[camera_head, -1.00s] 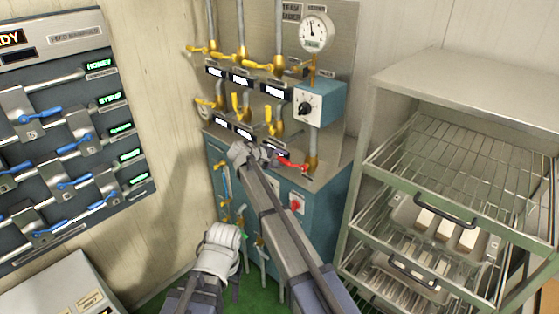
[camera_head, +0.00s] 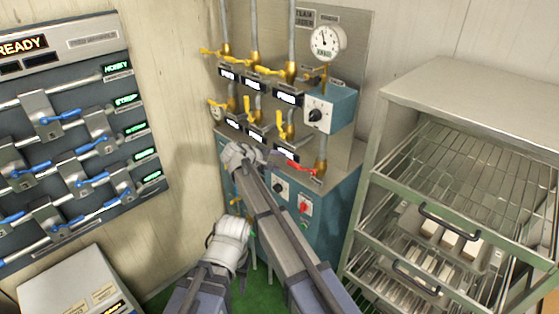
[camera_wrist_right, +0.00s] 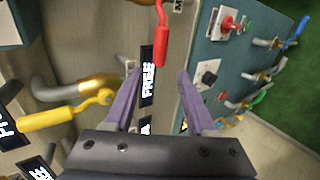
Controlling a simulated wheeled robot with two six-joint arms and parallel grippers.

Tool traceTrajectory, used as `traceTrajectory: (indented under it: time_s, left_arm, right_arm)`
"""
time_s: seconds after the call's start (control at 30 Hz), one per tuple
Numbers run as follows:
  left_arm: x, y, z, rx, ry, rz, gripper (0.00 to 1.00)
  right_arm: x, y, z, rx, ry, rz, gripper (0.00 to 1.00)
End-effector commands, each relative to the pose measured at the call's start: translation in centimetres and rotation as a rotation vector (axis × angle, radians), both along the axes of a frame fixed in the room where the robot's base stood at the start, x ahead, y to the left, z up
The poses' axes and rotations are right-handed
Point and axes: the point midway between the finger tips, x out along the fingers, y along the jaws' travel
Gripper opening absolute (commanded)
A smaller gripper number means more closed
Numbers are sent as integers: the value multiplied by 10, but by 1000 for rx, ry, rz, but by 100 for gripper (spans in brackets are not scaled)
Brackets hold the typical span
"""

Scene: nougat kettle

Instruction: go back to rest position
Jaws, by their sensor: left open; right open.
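My right gripper (camera_head: 262,158) is raised in front of the teal valve cabinet, beside a lever with a red handle (camera_head: 302,168). In the right wrist view my right gripper (camera_wrist_right: 159,72) is open, with two purple-grey fingers apart and nothing between them. The red handle (camera_wrist_right: 161,42) shows just beyond the fingertips and looks apart from them. My left gripper (camera_head: 238,220) is lower, in front of the cabinet's lower part and over the green floor. It holds nothing that I can see; its fingers are mostly hidden by its pale wrist.
The valve panel (camera_head: 350,70) has several yellow-handled levers, a gauge (camera_head: 327,42) and a teal dial box (camera_head: 330,108). A metal rack (camera_head: 450,85) with trays stands right. A dark panel with blue levers (camera_head: 75,180) hangs left, above a pale box (camera_head: 75,285).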

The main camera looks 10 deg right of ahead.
Motion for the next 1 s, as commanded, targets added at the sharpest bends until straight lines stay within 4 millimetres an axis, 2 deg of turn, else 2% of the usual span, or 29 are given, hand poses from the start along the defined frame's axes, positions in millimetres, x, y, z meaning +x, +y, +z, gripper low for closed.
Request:
traceTrajectory:
  time_s: [0.1,0.17,0.27,0.4,0.5,0.7,1.0]
  left_arm:
    - [0,0,0,0,0,0,50]
    - [0,0,0,0,0,0,50]
    - [0,0,0,0,0,0,50]
    - [0,0,0,0,0,0,50]
    - [0,0,0,0,0,0,50]
    - [0,0,0,0,0,0,50]
    - [0,0,0,0,0,0,50]
  right_arm:
    - [-3,-2,-1,5,1,-4,56]
    - [-13,-9,-5,28,8,-20,56]
    - [-50,-31,-21,119,33,-78,56]
    - [-135,-65,-54,345,89,-220,56]
    - [-183,-74,-70,487,124,-308,56]
    - [-251,-76,-88,693,176,-428,56]
    - [-332,-64,-97,931,238,-562,56]
